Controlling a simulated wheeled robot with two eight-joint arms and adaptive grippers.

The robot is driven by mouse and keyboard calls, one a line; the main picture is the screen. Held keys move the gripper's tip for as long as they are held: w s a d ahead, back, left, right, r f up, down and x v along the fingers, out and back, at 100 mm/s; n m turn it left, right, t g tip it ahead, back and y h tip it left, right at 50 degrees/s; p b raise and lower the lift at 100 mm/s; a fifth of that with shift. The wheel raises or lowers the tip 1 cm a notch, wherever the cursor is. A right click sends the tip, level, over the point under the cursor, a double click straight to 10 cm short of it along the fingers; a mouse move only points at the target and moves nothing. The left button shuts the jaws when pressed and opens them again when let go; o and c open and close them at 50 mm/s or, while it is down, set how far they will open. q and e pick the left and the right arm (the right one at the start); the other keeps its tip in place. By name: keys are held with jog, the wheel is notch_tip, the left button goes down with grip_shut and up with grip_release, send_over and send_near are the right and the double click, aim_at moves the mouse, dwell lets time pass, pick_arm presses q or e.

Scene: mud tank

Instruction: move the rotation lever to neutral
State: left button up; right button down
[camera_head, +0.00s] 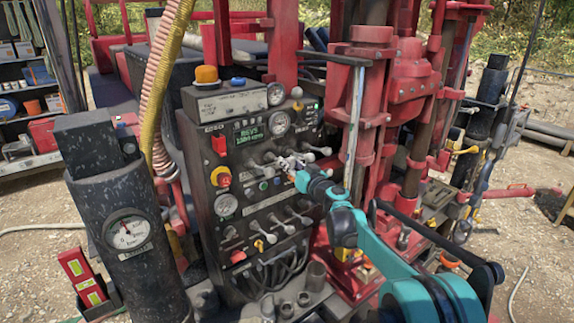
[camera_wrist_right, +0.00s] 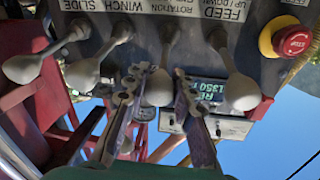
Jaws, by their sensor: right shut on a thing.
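The rotation lever (camera_wrist_right: 158,88) is a grey knob on a stem under the ROTATION label in the right wrist view, which is upside down. My right gripper (camera_wrist_right: 158,92) has a finger on each side of this knob and is shut on it. In the head view my right gripper (camera_head: 288,168) is at the upper lever row of the black control panel (camera_head: 205,180). There the gripper largely hides the rotation lever, and its exact tilt is hard to tell. My left gripper is not in view.
Neighbouring levers stand close: the winch lever (camera_wrist_right: 82,73) on one side and the feed lever (camera_wrist_right: 242,92) on the other. A red emergency stop (camera_wrist_right: 290,38) is near. A lower lever row (camera_head: 285,226), a yellow hose (camera_head: 168,75) and a red drill rig (camera_head: 375,110) surround the panel.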

jog(key=shift+s+f, duration=0.1)
jog(key=shift+f, duration=0.35)
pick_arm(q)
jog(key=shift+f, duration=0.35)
pick_arm(e)
jog(key=shift+r, duration=0.15)
jog(key=c, duration=1.3)
grip_release()
jog(key=shift+d, duration=0.1)
jog(key=shift+o, duration=0.2)
jog(key=v, duration=1.2)
jog(key=shift+r, duration=0.1)
